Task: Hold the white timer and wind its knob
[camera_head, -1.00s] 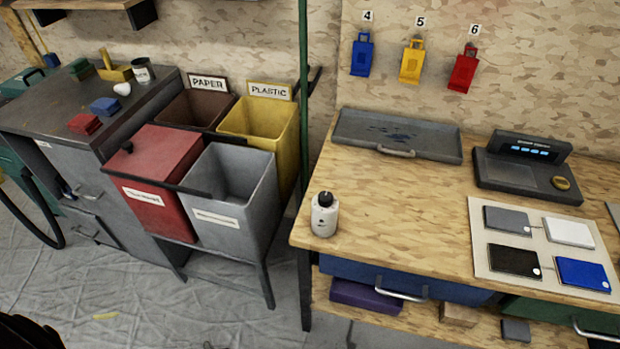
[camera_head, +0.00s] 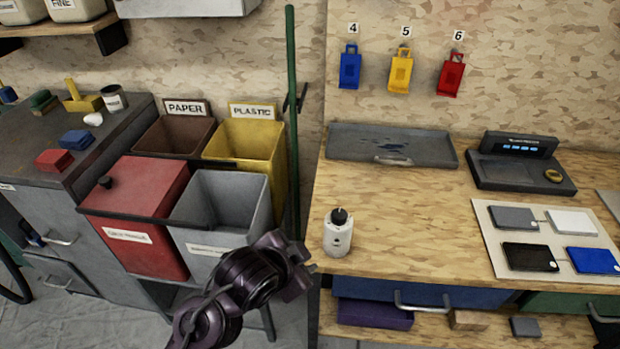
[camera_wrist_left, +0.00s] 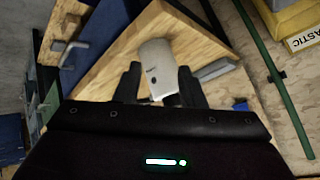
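The white timer (camera_head: 338,238), a small cylinder with a dark knob (camera_head: 339,215) on top, stands upright at the front left corner of the wooden workbench. My left gripper (camera_head: 305,272) has come in from the lower left and is just left of and lower in the picture than the timer, apart from it. My right gripper is not in view.
The wooden bench (camera_head: 400,225) is clear around the timer. A grey tray (camera_head: 390,145), a dark device with a display (camera_head: 520,165) and a board of coloured plates (camera_head: 490,225) lie farther off. A grey bin (camera_head: 225,200) and a green post (camera_head: 292,120) stand left of the bench.

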